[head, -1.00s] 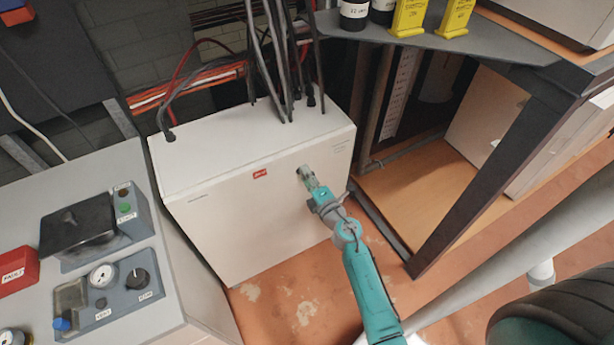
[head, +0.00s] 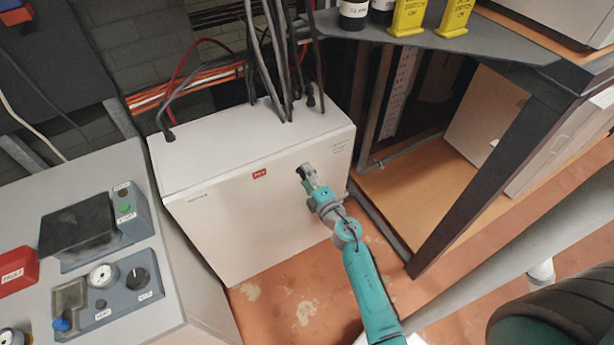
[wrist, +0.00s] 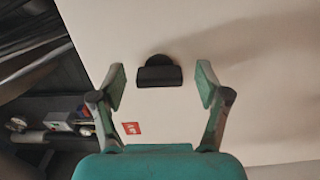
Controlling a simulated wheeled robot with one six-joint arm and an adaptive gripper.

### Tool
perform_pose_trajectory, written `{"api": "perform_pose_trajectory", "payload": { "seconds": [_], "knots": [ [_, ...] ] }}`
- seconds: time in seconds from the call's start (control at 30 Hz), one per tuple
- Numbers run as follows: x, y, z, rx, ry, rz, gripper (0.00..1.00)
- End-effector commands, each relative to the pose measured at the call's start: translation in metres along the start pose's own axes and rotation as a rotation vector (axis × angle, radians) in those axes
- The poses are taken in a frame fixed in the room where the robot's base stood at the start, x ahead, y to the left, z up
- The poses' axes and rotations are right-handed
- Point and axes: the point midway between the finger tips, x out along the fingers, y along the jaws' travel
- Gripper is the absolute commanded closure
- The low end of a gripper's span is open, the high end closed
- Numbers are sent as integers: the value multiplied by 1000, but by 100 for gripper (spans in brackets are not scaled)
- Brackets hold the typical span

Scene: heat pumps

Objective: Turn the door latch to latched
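The door latch (wrist: 159,72) is a small black knob with a flat bar on the white cabinet door. In the wrist view it lies between my gripper's two fingers (wrist: 160,84), with clear gaps on both sides. The fingers are open and touch nothing that I can see. In the head view my gripper (head: 306,174) is at the right part of the white cabinet's (head: 230,220) front face, and it hides the latch there. The bar looks roughly crosswise to the fingers in the wrist view.
Cables enter the cabinet's top. A grey control console (head: 100,300) with a black knob and gauges stands at the left. The orange floor before the cabinet shows free room.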

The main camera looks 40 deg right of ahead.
Motion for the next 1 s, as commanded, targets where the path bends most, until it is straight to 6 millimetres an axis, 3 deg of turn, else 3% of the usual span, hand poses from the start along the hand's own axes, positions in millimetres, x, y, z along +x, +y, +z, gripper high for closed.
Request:
{"api": "perform_pose_trajectory", "payload": {
  "seconds": [0.23, 0.37, 0.8, 1.0],
  "knots": [
    [-2, 0, 0, -1, 1, 1, 25],
    [-13, 0, 0, 0, 0, -1, 25],
    [-93, -1, 0, 1, -2, -2, 25],
    [-114, 0, 0, 0, -1, -1, 25]
  ]
}}
